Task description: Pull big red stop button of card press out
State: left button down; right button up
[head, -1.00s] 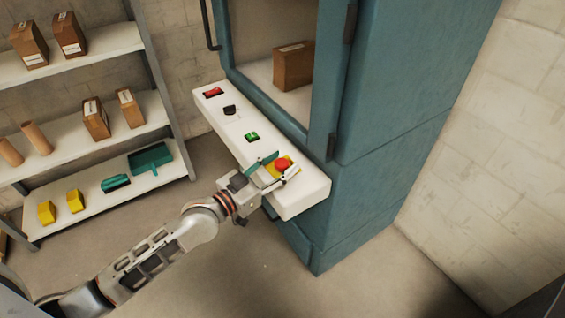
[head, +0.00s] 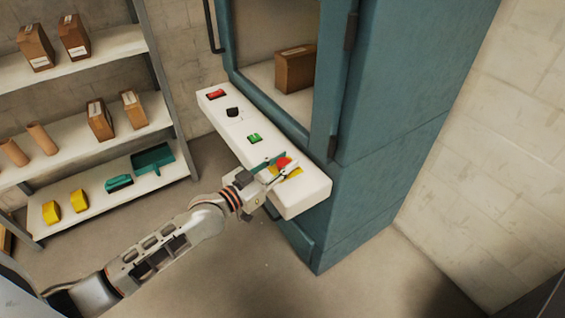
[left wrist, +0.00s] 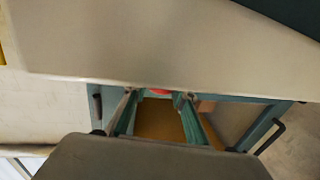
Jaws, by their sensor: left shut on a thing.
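The big red stop button (head: 284,161) sits over a yellow base plate (head: 293,174) at the near end of the white control panel (head: 303,199) of the card press (head: 392,150). My left gripper (head: 279,165) is at the button, its two fingers on either side of it and shut on it. In the left wrist view the red button (left wrist: 160,91) shows as a small piece between the fingertips; the rest is hidden. My right gripper is in neither view.
The panel also carries a red switch (head: 216,94), a black knob (head: 232,112) and a green switch (head: 255,138). A shelf unit (head: 160,183) with boxes, rolls and a teal dustpan stands at left. The floor between is clear.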

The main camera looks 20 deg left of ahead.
pick_arm(q)
jog(key=shift+w+r, duration=0.1)
jog(key=shift+r, duration=0.25)
jog(key=c, duration=1.8)
grip_release()
jog(key=shift+o, duration=0.9)
jog(key=shift+f, duration=0.1)
jog(key=shift+s, duration=0.2)
jog(key=v, duration=1.1)
jog(key=shift+s+a, duration=0.2)
jog(key=shift+s, duration=0.1)
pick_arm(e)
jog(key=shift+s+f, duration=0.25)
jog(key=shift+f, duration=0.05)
